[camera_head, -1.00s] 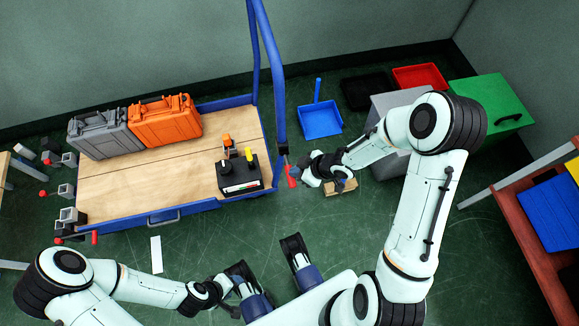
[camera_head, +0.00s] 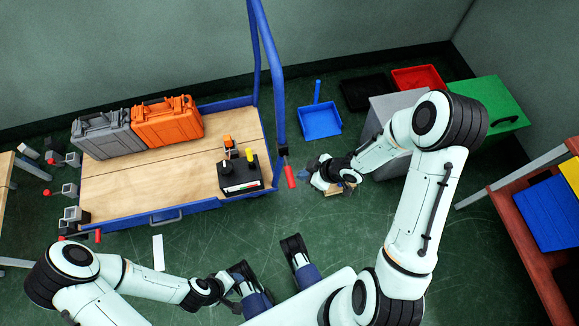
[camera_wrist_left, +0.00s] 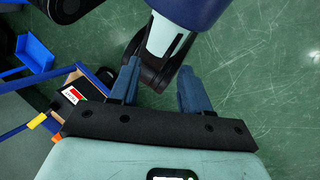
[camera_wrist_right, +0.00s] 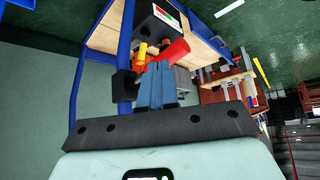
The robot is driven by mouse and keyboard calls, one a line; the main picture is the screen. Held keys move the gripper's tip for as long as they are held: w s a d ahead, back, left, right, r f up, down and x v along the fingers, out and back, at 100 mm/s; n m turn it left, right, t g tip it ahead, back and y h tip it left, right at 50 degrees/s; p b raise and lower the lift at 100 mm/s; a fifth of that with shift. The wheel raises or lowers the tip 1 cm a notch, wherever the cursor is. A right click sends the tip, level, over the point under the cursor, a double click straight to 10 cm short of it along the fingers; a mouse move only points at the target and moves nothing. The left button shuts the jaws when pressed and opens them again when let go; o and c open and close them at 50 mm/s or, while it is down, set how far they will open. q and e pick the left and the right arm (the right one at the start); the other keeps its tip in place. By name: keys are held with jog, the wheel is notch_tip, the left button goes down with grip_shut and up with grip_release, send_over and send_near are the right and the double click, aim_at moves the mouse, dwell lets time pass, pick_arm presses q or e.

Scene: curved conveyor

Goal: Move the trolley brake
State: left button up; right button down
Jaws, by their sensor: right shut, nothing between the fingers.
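The trolley (camera_head: 130,185) is a blue-framed cart with a wooden deck and a tall blue handle bar. Its brake lever, a red handle (camera_head: 290,177), sticks out low at the right end below that bar. My right gripper (camera_head: 303,177) is just right of the red handle, with a small gap. In the right wrist view its fingers (camera_wrist_right: 157,78) are together and empty, and the red handle (camera_wrist_right: 173,50) shows just beyond the tips. My left gripper (camera_head: 232,303) is low, near my base, away from the trolley. Its fingers (camera_wrist_left: 158,82) are apart with nothing between them.
A grey case (camera_head: 107,134), an orange case (camera_head: 168,123) and a black control box (camera_head: 239,177) are on the trolley. A blue dustpan (camera_head: 320,120), a grey cabinet (camera_head: 392,105) and a green box (camera_head: 492,100) stand to the right. Floor in front is mostly clear.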

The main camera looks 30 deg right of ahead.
pick_arm(q)
notch_tip(320, 180, up, 7)
jog(key=s+g+p, duration=0.1)
jog(key=s+p, duration=0.1)
jog(key=p, duration=0.6)
jog(key=shift+s+d+f, duration=0.2)
jog(key=shift+s, duration=0.15)
pick_arm(e)
jog(key=v, duration=1.3)
jog(key=shift+r, duration=0.15)
jog(key=shift+s, duration=0.15)
jog(key=s+a+f+m+g+p, duration=0.3)
jog(key=a+f+m+p, duration=0.25)
jog(key=a+m, duration=0.35)
pick_arm(q)
notch_tip(320, 180, up, 7)
jog(key=w+p, duration=0.1)
jog(key=w, duration=0.1)
jog(key=shift+w+r+p, duration=0.2)
jog(key=shift+w+p, duration=0.1)
jog(key=shift+p, duration=0.05)
pick_arm(e)
jog(key=s+a+f+m+g+h, duration=0.1)
jog(key=s+a+f+m+g, duration=0.2)
jog(key=s, duration=0.5)
jog(key=a+f, duration=0.1)
jog(key=a, duration=0.1)
jog(key=shift+s+a+g, duration=0.3)
jog(key=shift+s+a, duration=0.1)
